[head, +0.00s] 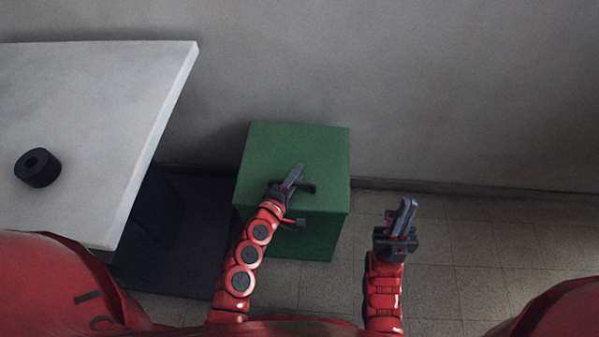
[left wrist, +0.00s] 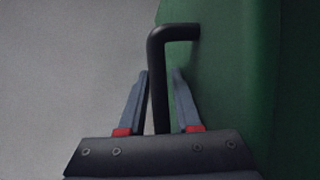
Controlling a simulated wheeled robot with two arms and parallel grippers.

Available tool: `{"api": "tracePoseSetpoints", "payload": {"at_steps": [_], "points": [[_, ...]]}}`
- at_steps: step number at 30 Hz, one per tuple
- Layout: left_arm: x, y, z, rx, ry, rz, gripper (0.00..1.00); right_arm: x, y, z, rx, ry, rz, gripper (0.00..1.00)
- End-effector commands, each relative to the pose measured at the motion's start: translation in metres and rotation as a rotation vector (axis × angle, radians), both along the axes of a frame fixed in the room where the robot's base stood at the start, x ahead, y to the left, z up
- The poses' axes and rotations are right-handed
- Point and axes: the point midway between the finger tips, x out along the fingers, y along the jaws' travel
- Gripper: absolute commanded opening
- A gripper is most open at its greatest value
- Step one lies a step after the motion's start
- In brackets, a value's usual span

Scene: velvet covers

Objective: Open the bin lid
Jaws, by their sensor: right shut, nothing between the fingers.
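The bin is a green box (head: 289,150) on the floor at centre in the head view, with its lid down as far as I can see. A dark bar handle (head: 308,187) is on top. It also shows in the left wrist view as a bent dark handle (left wrist: 157,60) fixed to the green surface (left wrist: 228,85). My left gripper (head: 293,177) is at the handle, its fingers (left wrist: 159,85) on both sides of the bar. I cannot tell whether they grip it. My right gripper (head: 404,216) is shut and empty, right of the bin, apart from it.
A white table (head: 110,110) stands at the left, with a black round object (head: 38,167) on it. A grey wall (head: 430,90) is behind the bin. The tiled floor (head: 500,250) at the right is clear.

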Motion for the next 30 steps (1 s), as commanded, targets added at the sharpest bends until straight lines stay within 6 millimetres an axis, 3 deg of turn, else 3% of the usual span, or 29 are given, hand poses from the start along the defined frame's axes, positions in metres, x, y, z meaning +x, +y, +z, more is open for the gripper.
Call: {"api": "tracePoseSetpoints", "payload": {"at_steps": [3,9,30], "points": [[0.0,-0.0001,0.0,0.0,0.0,0.0,0.32,0.0,0.0,0.0001,0.0,0.0,0.0,0.0],[-0.0001,-0.0001,-0.0001,0.0,0.0,0.0,0.0,0.0,0.0,0.0,0.0,0.0,0.0,0.0],[-0.0001,-0.0002,-0.0003,0.0,0.001,0.0,0.0,0.0,0.0,0.0,0.0,0.0,0.0,0.0]]}}
